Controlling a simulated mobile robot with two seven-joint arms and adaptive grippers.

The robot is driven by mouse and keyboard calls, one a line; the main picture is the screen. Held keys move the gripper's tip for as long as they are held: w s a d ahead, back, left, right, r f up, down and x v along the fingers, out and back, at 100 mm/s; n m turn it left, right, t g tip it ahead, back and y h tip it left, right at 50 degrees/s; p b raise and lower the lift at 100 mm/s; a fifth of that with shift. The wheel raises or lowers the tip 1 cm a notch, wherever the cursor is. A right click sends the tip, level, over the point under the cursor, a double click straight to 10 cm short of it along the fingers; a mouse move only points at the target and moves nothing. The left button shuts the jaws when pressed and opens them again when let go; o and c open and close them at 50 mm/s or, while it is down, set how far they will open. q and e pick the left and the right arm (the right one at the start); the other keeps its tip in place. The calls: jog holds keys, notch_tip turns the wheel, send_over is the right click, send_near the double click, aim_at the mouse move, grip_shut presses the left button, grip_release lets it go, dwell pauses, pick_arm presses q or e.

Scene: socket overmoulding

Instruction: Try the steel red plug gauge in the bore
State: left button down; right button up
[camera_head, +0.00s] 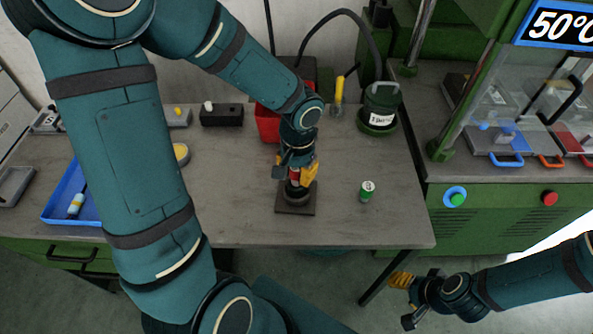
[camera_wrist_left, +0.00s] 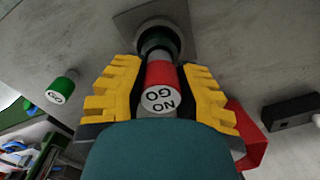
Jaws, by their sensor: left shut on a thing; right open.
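My left gripper (camera_head: 296,172) is shut on the red plug gauge (camera_wrist_left: 161,84), whose white end reads NO GO. It holds the gauge over a dark round part (camera_head: 297,193) on a square grey plate (camera_head: 297,209). In the left wrist view the gauge's far steel end lines up with the ring of this part (camera_wrist_left: 158,36). I cannot tell whether the tip is in the bore or just above it. A green gauge (camera_head: 367,192) marked GO stands apart on the table; it also shows in the left wrist view (camera_wrist_left: 61,90). My right gripper (camera_head: 406,300) is open and empty, off the table's front.
A red bin (camera_head: 268,124) stands behind my left gripper. A green lidded pot (camera_head: 379,108) is at the back right, a black block (camera_head: 221,115) at the back left, a blue tray (camera_head: 60,203) at the left. The table front right is clear.

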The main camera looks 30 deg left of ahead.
pick_arm(q)
jog(key=shift+f+b, duration=0.4)
dwell(0.4)
jog(key=shift+r, duration=0.25)
dwell(0.6)
jog(key=shift+r+p, duration=0.3)
jog(key=shift+p, duration=0.05)
jog(key=shift+b, duration=0.3)
dwell(1.5)
jog(key=shift+f+b, duration=0.5)
dwell(0.4)
jog(key=shift+r+p, duration=0.45)
jog(key=shift+r, duration=0.15)
dwell(0.9)
jog(key=shift+r+p, duration=1.9)
jog(key=shift+r, duration=0.55)
